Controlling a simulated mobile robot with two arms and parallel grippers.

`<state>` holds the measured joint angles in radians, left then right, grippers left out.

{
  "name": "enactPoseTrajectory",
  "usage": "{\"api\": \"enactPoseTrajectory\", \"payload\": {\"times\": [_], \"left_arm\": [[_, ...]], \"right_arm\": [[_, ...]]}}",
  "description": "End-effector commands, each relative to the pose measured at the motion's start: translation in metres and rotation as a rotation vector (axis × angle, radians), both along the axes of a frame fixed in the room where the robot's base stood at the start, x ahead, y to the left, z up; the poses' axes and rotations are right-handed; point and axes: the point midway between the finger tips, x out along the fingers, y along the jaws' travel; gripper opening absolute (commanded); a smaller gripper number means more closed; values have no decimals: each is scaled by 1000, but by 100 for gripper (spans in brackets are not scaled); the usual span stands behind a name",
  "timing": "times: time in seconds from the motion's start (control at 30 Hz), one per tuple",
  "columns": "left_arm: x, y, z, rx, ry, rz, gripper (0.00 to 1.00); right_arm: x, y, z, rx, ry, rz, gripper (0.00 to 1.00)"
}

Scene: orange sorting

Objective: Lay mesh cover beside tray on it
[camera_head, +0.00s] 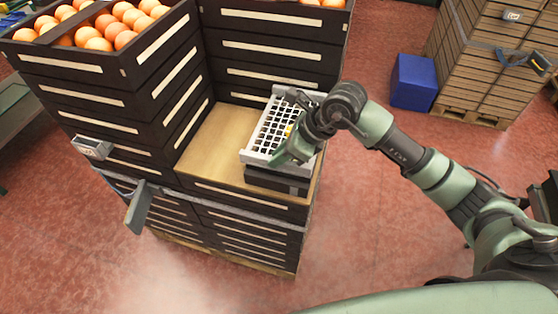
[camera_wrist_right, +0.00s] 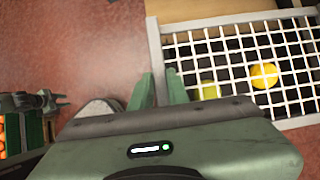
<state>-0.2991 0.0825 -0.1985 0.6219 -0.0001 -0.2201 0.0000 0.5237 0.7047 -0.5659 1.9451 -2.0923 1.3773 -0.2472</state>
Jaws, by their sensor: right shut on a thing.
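The mesh cover (camera_head: 262,137) is a white lattice in a grey frame. It is over a dark tray (camera_head: 277,181) on the right part of the wooden top, and the tray's near wall shows below it. I cannot tell whether the cover touches the tray all round. My right gripper (camera_head: 290,152) is at the cover's near right side. In the right wrist view its green fingers (camera_wrist_right: 161,84) close on the left rim of the mesh cover (camera_wrist_right: 237,22). A yellow round thing (camera_wrist_right: 264,75) and a yellow-green thing (camera_wrist_right: 209,91) show through the mesh. My left gripper is out of view.
Stacked black crates (camera_head: 128,85) with oranges (camera_head: 98,44) stand at the left, and another stack (camera_head: 275,45) stands behind. The wooden top (camera_head: 215,150) is bare left of the tray. A blue box (camera_head: 413,82) and brown crates (camera_head: 478,70) stand at right.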

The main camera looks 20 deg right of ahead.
Motion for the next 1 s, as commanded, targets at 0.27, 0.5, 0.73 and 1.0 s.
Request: {"api": "enactPoseTrajectory", "payload": {"times": [0.27,0.5,0.73,1.0], "left_arm": [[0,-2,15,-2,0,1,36],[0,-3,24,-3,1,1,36],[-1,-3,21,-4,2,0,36],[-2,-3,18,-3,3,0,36]], "right_arm": [[-1,0,-29,1,2,-2,0],[4,-2,-44,0,-5,-1,0],[4,-2,-46,-1,-5,0,0],[3,-2,-50,-1,-3,-1,38]]}}
